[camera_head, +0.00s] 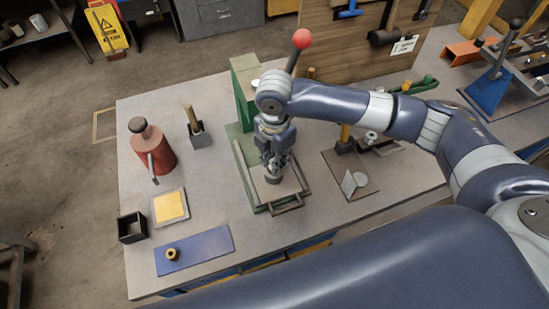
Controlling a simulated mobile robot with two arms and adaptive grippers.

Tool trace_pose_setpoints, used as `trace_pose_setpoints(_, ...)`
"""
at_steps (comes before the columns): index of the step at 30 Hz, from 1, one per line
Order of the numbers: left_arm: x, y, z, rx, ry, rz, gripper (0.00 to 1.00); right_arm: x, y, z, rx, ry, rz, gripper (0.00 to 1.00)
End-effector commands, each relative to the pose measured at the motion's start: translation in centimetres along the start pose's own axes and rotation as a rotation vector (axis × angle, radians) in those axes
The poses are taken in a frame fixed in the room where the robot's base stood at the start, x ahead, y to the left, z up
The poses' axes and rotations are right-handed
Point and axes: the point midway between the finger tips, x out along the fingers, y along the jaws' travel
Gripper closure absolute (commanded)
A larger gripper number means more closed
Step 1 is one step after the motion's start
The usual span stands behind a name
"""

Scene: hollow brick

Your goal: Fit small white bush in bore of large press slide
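A green press (243,88) with a red-knobbed lever stands mid-bench; its base (250,187) extends toward me. My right gripper (274,172) points down over this base, inside its raised frame. A small round, pale part shows at its fingertips, but I cannot tell whether it is held or is part of the press. The fingers are too small to tell open from shut. I cannot make out the white bush for sure, and the slide's bore is hidden by my arm. A brass-coloured bush (172,255) sits on a blue mat (215,245). My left gripper is not in view.
On the left of the bench (125,165) stand a red oil can (155,150), a grey holder (200,137), a yellow pad (171,206) and a black open box (131,227). Right of the press is a dark plate (335,177) with small parts. A wooden tool board stands behind.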

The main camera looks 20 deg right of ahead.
Motion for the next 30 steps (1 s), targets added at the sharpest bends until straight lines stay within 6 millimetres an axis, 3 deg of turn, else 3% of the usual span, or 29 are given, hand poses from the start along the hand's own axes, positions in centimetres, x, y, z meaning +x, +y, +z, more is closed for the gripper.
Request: trace_pose_setpoints(30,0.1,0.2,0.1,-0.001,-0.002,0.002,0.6,1.1,0.0,0.0,0.0,-0.001,0.0,0.93)
